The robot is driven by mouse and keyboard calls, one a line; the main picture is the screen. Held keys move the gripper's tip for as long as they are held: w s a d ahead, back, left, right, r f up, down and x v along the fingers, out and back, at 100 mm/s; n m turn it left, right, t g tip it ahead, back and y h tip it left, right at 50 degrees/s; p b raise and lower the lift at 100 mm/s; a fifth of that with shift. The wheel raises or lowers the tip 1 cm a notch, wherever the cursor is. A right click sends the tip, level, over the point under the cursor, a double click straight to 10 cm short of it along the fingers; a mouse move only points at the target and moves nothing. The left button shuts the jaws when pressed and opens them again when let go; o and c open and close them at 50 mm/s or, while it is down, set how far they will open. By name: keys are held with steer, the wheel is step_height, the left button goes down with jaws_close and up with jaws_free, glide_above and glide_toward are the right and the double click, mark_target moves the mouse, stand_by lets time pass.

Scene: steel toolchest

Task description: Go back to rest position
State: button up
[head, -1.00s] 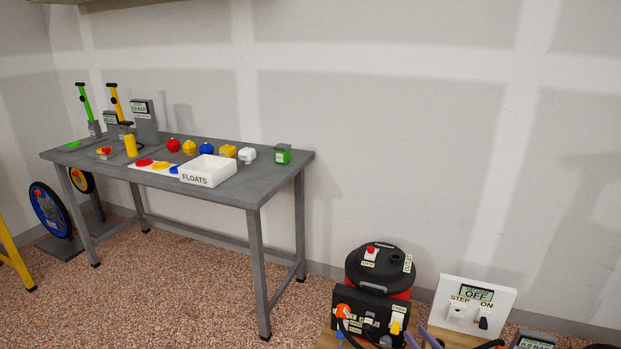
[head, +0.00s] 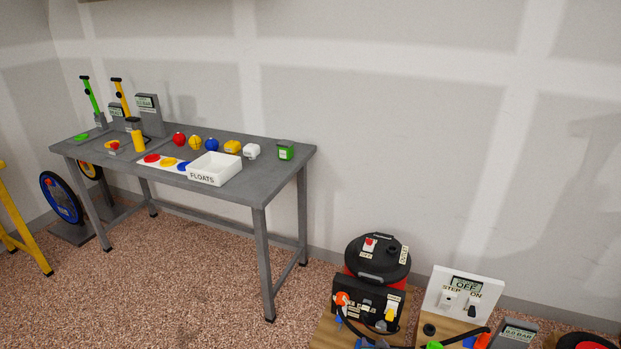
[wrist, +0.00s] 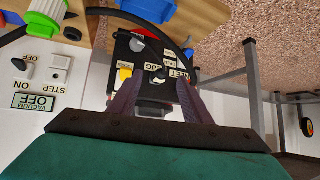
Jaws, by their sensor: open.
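My gripper (wrist: 155,88) shows in the wrist view with its two purple fingers spread apart. Nothing is visibly held between them. Behind the fingers is a black control box (wrist: 130,48) with labels and a yellow switch, seen upside down. The same black box (head: 369,308) stands in front of a red and black vacuum drum (head: 377,259) in the head view. My gripper does not show in the head view.
A white panel (head: 462,291) reading OFF and a grey gauge (head: 515,333) stand right of the box on a wooden top. A black hose runs there. A grey workbench (head: 262,185) with a white FLOATS tray (head: 214,169) stands left. Carpet between is clear.

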steer(key=s+a+g+p, duration=0.1)
steer(key=s+a+g, duration=0.2)
steer(key=s, duration=1.5)
steer(key=s+a+r+n+g+p, duration=0.1)
steer(key=s+a+g, duration=0.2)
steer(key=s+g, duration=0.9)
steer(key=s, duration=0.6)
steer(key=shift+s+y, duration=0.3)
steer(key=shift+d, duration=0.1)
